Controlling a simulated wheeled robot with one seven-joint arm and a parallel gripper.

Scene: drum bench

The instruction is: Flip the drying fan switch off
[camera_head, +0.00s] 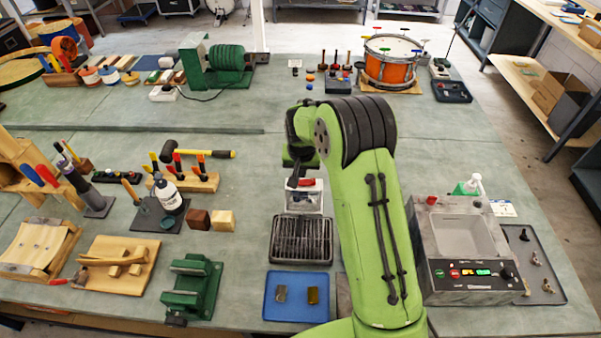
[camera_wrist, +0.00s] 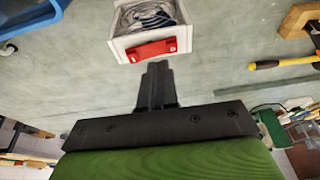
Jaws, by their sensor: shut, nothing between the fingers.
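My gripper (camera_head: 296,181) is shut and empty, pointing down just behind a small white box (camera_head: 304,202) with a red handle-like piece (camera_head: 309,184) and grey, wiry contents. In the wrist view my shut fingertips (camera_wrist: 157,66) are close to the red piece (camera_wrist: 152,50) on the white box (camera_wrist: 122,46); I cannot tell whether they touch. No part is clearly the drying fan switch. An orange round thing (camera_head: 65,48) at the far left may be a fan. A control panel (camera_head: 472,273) with red and green buttons and a black knob is on the grey machine at right.
A black ribbed rack (camera_head: 301,240) and a blue tray (camera_head: 276,313) lie in front of the white box. A bottle (camera_head: 168,196) and wooden blocks stand to the left. A drum (camera_head: 390,62) is at the back. Bench left of my arm, behind the box, is fairly clear.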

